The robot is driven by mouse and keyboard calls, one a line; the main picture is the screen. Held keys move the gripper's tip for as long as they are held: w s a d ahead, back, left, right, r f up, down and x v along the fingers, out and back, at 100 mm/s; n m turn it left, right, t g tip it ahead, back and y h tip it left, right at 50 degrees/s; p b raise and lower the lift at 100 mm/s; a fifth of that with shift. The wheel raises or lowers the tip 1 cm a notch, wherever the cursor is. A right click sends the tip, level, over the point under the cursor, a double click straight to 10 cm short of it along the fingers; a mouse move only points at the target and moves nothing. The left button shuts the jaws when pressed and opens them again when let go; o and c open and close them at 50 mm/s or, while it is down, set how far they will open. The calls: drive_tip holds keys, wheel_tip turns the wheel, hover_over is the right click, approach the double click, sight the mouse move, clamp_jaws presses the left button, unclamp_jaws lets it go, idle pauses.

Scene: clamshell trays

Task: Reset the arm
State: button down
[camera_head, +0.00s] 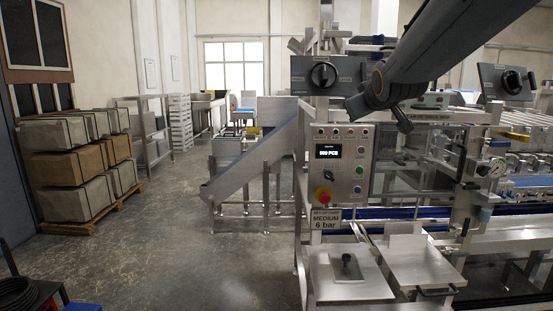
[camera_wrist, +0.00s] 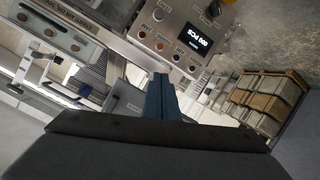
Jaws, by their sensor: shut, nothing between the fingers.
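My arm (camera_head: 450,45) reaches in from the top right of the head view, in front of the packing machine. My gripper shows in the wrist view (camera_wrist: 161,82) with its bluish fingers together and nothing between them. In the head view only a small dark end of it (camera_head: 403,121) shows below the arm's joint, in front of the machine's clear window. In the wrist view the fingers point toward the machine's control panel (camera_wrist: 178,38), with a visible gap in the picture between tips and display.
The control panel (camera_head: 341,165) has a lit display and a red stop button (camera_head: 323,195). Knob boxes (camera_head: 322,76) (camera_head: 511,82) stand left and right of the arm. Two metal plates (camera_head: 325,281) (camera_head: 410,265) lie low in front. Stacked crates (camera_head: 65,165) stand left; the floor between is clear.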

drive_tip(key=s+a+f+m+g, duration=0.1)
drive_tip(key=s+f+g, duration=0.2)
drive_tip(key=s+f, duration=0.55)
drive_tip(key=s+f+m+g, duration=0.1)
drive_tip(key=s+f+g, duration=0.3)
drive_tip(key=f, duration=0.8)
drive_tip(key=s+a+f+m+g, duration=0.1)
drive_tip(key=s+f+g, duration=0.1)
drive_tip(key=s+f, duration=0.65)
drive_tip(key=s+f+m+g, duration=0.1)
drive_tip(key=s+f+g, duration=0.2)
drive_tip(key=s+f, duration=0.6)
drive_tip(key=shift+s+a+m+g+b, duration=0.3)
drive_tip(key=shift+s+a, duration=0.15)
drive_tip(key=shift+s, duration=0.8)
